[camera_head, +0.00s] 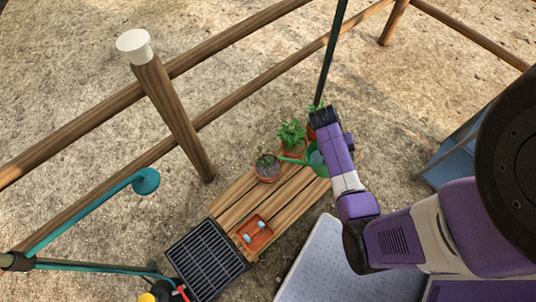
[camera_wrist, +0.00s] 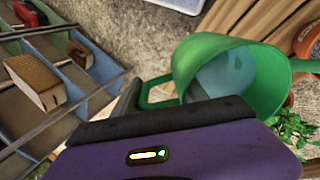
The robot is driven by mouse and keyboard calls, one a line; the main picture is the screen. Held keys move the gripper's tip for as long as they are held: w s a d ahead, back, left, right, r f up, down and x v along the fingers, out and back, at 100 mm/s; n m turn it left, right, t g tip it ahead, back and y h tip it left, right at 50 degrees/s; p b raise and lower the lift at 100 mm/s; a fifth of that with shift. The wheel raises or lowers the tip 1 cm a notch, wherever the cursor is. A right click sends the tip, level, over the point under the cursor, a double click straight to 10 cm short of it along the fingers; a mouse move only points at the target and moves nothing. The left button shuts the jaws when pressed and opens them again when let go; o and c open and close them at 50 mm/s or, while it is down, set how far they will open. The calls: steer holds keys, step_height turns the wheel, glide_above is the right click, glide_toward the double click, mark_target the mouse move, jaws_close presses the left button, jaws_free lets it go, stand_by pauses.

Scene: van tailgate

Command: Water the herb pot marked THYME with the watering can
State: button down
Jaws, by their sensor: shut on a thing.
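The green watering can (camera_head: 317,159) is held by its handle in my gripper (camera_head: 321,117), over the far right end of the slatted wooden bench. In the wrist view the can (camera_wrist: 262,78) is open-mouthed with a bluish surface inside, and my gripper (camera_wrist: 132,100) is shut at its handle. Its spout points left in the head view, between two terracotta pots. One pot (camera_head: 267,174) holds a small sparse plant; another (camera_head: 292,151) holds a bushier one. A third potted plant (camera_head: 313,108) is partly hidden behind my gripper.
A terracotta tray (camera_head: 254,233) with small items and a black crate (camera_head: 206,260) are at the bench's near end. A wooden fence post (camera_head: 175,115) and rails run behind. In the wrist view a blue compartment box (camera_wrist: 62,75) holds a wooden brush.

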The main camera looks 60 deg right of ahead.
step_height(320, 180, up, 3)
steer(key=t+y+p, duration=0.1)
steer(key=t+p, duration=0.2)
steer(key=p, duration=0.1)
steer(key=shift+s+y+p, duration=0.1)
steer(key=shift+y+p, duration=0.2)
steer(key=shift+y, duration=0.1)
steer(key=shift+r+t+y+p, duration=0.15)
steer(key=shift+t+y+p, duration=0.15)
steer(key=shift+t+p, duration=0.35)
